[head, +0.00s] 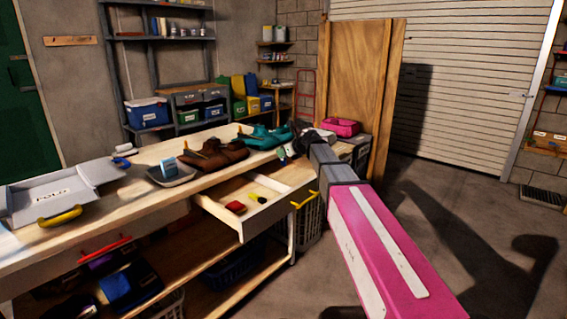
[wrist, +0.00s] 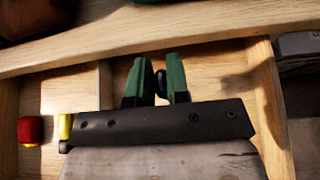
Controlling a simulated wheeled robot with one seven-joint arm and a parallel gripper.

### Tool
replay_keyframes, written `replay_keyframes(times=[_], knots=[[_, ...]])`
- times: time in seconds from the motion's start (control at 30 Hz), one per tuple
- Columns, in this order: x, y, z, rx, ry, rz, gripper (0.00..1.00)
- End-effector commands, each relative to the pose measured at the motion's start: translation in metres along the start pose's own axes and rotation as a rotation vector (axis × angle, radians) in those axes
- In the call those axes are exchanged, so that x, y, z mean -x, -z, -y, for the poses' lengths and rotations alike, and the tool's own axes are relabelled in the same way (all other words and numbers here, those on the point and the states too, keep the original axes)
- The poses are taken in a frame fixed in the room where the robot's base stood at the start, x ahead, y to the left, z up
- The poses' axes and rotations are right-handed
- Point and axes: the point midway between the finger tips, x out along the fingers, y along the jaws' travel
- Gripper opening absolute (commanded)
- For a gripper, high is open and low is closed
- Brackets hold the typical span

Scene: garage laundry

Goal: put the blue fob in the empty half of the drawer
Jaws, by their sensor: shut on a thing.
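My gripper (head: 284,153) is over the back part of the open drawer (head: 271,212) in the head view. In the wrist view its green fingers (wrist: 158,88) are shut on a small dark blue piece, the blue fob (wrist: 161,80), mostly hidden between them. A divider (wrist: 105,84) splits the drawer. A red item (wrist: 30,130) and a yellow item (wrist: 65,127) lie left of it; the yellow one is partly hidden by my gripper. My gripper is over the other half, where no item shows.
The workbench top (head: 125,205) holds brown shoes (head: 213,156), teal shoes (head: 264,137), a small tray (head: 171,177) with a blue item, and a grey box (head: 52,196).

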Motion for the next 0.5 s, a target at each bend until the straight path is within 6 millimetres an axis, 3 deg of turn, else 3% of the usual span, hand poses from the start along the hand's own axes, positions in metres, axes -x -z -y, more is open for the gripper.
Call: replay_keyframes(times=[0.1, 0.27, 0.5], knots=[[-0.011, 0.002, 0.011, 0.0, 0.0, 0.0, 0.0], [-0.015, 0.006, 0.014, 0.0, 0.0, 0.0, 0.0], [-0.028, 0.031, 0.014, -0.001, 0.0, 0.0, 0.0]])
